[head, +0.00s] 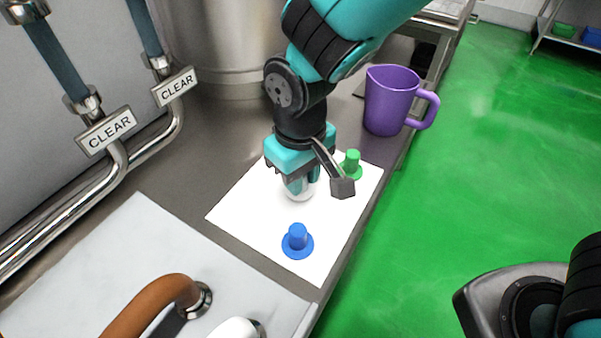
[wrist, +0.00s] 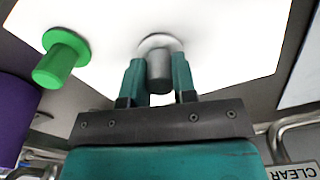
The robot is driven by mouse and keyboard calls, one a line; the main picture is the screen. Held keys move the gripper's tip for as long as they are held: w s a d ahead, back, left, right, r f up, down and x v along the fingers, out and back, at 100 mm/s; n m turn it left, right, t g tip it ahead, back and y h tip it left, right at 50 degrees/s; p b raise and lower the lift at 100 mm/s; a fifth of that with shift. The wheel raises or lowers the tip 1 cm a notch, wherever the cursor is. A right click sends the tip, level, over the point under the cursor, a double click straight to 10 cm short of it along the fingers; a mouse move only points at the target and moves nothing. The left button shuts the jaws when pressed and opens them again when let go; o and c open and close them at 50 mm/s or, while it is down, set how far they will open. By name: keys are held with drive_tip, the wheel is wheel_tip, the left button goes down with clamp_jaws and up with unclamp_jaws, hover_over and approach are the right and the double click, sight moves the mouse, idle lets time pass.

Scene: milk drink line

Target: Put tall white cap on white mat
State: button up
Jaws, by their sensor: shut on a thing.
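The tall white cap (head: 300,194) is at the middle of the white mat (head: 247,202), with its round flange down. In the wrist view its flange (wrist: 160,41) and shaded stem (wrist: 159,72) show between my fingers. My gripper (head: 300,184) points down and is shut on the stem. The cap looks upright and at or very near the mat surface; whether it touches is hard to tell. My fingers hide most of the stem in the head view.
A blue cap (head: 297,240) stands on the mat's near part. A green cap (head: 350,164) stands near its far right edge. A purple jug (head: 390,100) stands beyond the mat. The counter edge drops to green floor at right.

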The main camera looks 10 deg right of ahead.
drive_tip(key=o, duration=0.9)
drive_tip(key=shift+f, duration=0.15)
wheel_tip(320, 180, up, 12)
drive_tip(key=s+d+r+y, duration=0.1)
drive_tip(key=s+d, duration=0.2)
drive_tip(key=s+d+r+y, duration=0.1)
drive_tip(key=s+d, duration=0.3)
drive_tip(key=s+d+r+y+p, duration=0.1)
drive_tip(key=s+d+y, duration=0.1)
drive_tip(key=s+d, duration=0.1)
drive_tip(key=shift+s+d+r, duration=0.25)
drive_tip(key=shift+s+d, duration=0.1)
drive_tip(key=shift+s, duration=0.2)
